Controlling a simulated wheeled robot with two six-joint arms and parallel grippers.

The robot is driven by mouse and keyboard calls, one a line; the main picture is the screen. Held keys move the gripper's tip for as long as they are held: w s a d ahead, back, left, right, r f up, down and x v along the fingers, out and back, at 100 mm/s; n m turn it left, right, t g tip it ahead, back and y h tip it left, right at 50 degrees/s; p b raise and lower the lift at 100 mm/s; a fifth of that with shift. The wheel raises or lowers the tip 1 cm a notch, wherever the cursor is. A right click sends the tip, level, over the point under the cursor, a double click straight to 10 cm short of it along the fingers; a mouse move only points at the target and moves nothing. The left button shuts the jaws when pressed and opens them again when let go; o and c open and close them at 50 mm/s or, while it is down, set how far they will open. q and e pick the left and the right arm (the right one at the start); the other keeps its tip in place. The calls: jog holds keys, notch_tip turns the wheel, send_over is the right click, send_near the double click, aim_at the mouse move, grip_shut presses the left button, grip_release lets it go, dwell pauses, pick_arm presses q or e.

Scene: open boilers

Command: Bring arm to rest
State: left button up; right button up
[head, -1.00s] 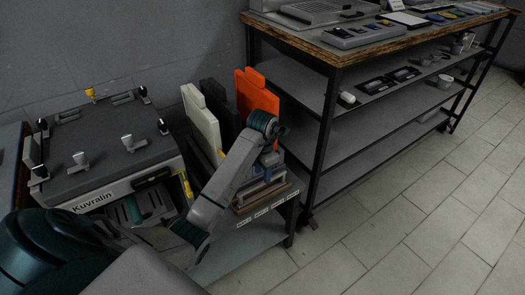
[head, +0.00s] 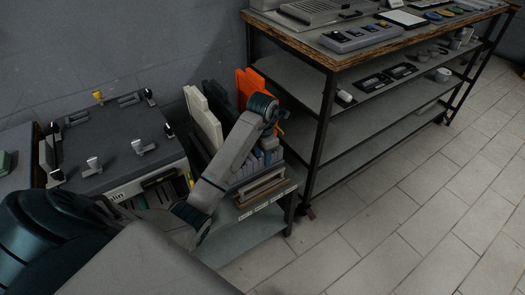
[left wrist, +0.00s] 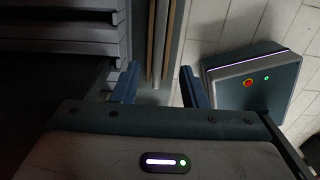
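My left arm (head: 228,155) comes in from the lower left of the head view. It rises to a dark teal joint (head: 263,106) in front of the low shelf unit. I cannot make out its gripper clearly in the head view. In the left wrist view my left gripper (left wrist: 158,87) has its two blue fingers apart, with nothing held between them. My right gripper is not in view. The boiler (head: 115,135), a grey box with a dark top and small clamps, stands at the left. Its front label is partly hidden by my arm.
The low shelf (head: 240,243) holds upright white, dark and orange folders (head: 248,86) close to my arm. A tall workbench (head: 330,52) with several shelves stands to the right. The tiled floor (head: 400,215) at the right is clear.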

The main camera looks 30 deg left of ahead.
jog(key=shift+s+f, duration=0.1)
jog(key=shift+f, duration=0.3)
